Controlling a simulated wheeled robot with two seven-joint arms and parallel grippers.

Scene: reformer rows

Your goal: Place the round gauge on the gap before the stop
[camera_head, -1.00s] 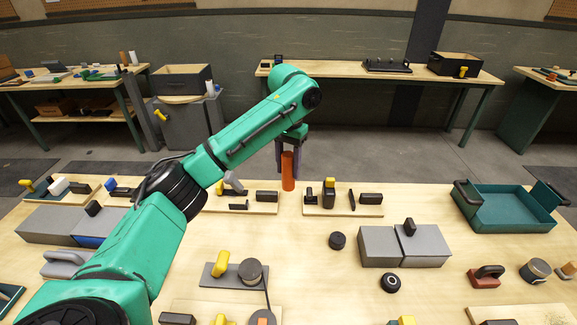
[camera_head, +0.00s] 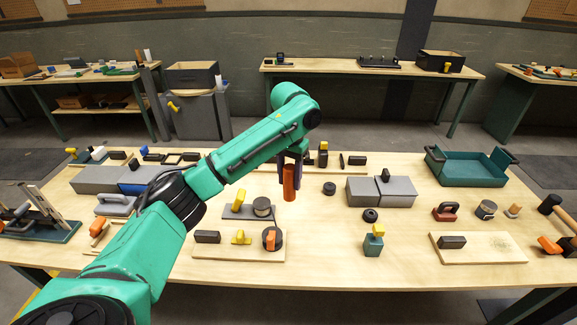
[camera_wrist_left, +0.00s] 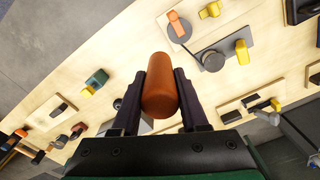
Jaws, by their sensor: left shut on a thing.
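The round gauge appears to be the orange cylinder (camera_head: 289,184), upright in the head view. My left gripper (camera_head: 290,172) is shut on it and holds it above the table. In the left wrist view the cylinder (camera_wrist_left: 160,88) sits between the two dark fingers (camera_wrist_left: 167,78). At the back, a pale board (camera_head: 349,168) carries a yellow-topped black piece (camera_head: 323,154), a thin upright plate (camera_head: 341,161) and a black block (camera_head: 357,160), which may be the stop. My arm and gripper hide part of the back row. My right gripper is not in view.
A front board (camera_head: 215,253) holds a black block, a yellow piece and an orange-marked disc. Bare tabletop lies around (camera_head: 320,225).

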